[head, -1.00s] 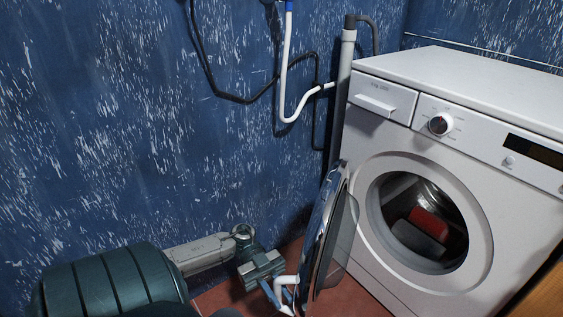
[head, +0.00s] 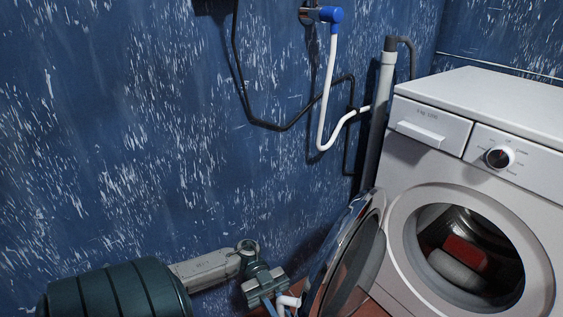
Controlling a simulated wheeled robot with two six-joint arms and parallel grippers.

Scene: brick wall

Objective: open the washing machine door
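The white washing machine (head: 440,167) stands at the right. Its round door (head: 352,254) is swung wide open to the left, away from the drum opening (head: 462,254). Inside the drum lie a red piece and a grey piece of cloth. My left gripper (head: 282,303) is at the door's outer left edge, low in the view. Its fingers are cut by the bottom edge, so whether they are shut on the door cannot be told. My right gripper is not in view.
A blue scratched wall (head: 130,140) stands close behind the door and my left arm. A grey pipe (head: 381,95) and a white hose (head: 329,95) run down the wall beside the machine. Little red floor shows below.

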